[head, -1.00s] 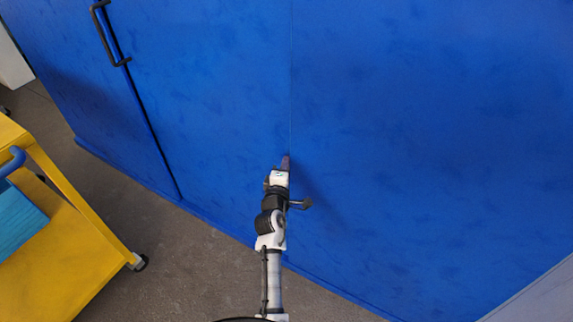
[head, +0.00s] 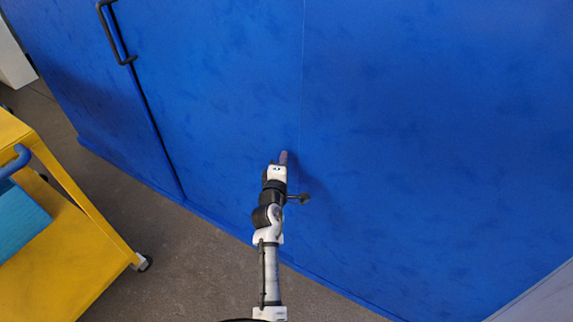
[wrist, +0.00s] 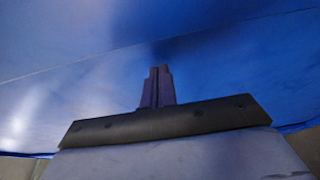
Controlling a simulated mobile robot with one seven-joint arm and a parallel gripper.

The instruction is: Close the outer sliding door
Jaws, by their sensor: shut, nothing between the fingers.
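The blue sliding door wall (head: 230,90) fills most of the head view. A black handle (head: 118,32) is at its upper left, beside a dark vertical gap (head: 160,135). A thin seam (head: 302,80) runs down the blue surface right of the gap. My gripper (head: 284,157) is shut and empty, with its fingertips at or very near the blue surface, just left of the seam. Contact cannot be told for sure. In the wrist view the shut fingers (wrist: 158,85) point at the blue panel (wrist: 220,65), and the seam crosses above them. The handle is not in the wrist view.
A yellow cart (head: 75,230) with a blue handle and a teal item (head: 20,220) stands at the left. A grey panel (head: 540,298) is at the lower right. Bare grey floor (head: 185,265) lies between the cart and the blue wall.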

